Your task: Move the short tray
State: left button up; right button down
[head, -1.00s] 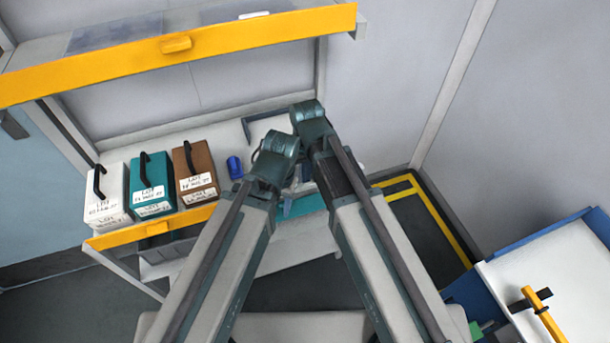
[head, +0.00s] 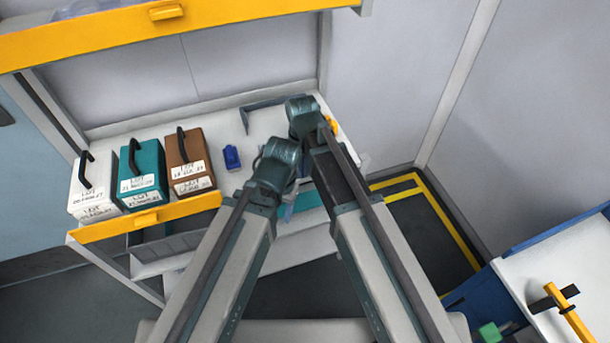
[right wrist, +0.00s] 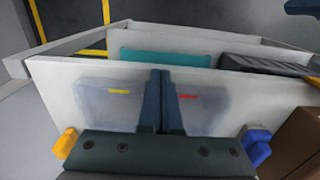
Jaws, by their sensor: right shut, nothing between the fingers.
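In the right wrist view, my right gripper (right wrist: 166,78) is shut and empty, over a white panel. Two clear, shallow containers (right wrist: 112,106) and (right wrist: 203,106) show on either side of its fingers, one with a yellow mark and one with a red mark. I cannot tell whether either is the short tray. A teal flat piece (right wrist: 165,57) and a dark grey ribbed piece (right wrist: 270,66) lie beyond the panel. In the head view both forearms reach toward the white bench and hide my gripper tips. My left gripper cannot be seen.
White (head: 95,185), teal (head: 142,173) and brown (head: 190,163) lot boxes with black handles stand at the bench's left. A blue item (head: 231,157) stands right of them. A yellow-edged shelf (head: 110,32) overhangs. A blue-edged table (head: 560,265) is at right.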

aim_at(284, 133)
jog(key=w+a, duration=0.2)
jog(key=w, duration=0.4)
jog(key=w+a, duration=0.2)
jog(key=w, duration=0.4)
jog(key=w+a, duration=0.2)
jog(key=w, duration=0.5)
jog(key=shift+a, duration=0.1)
jog(key=shift+s, duration=0.1)
jog(key=shift+s, duration=0.1)
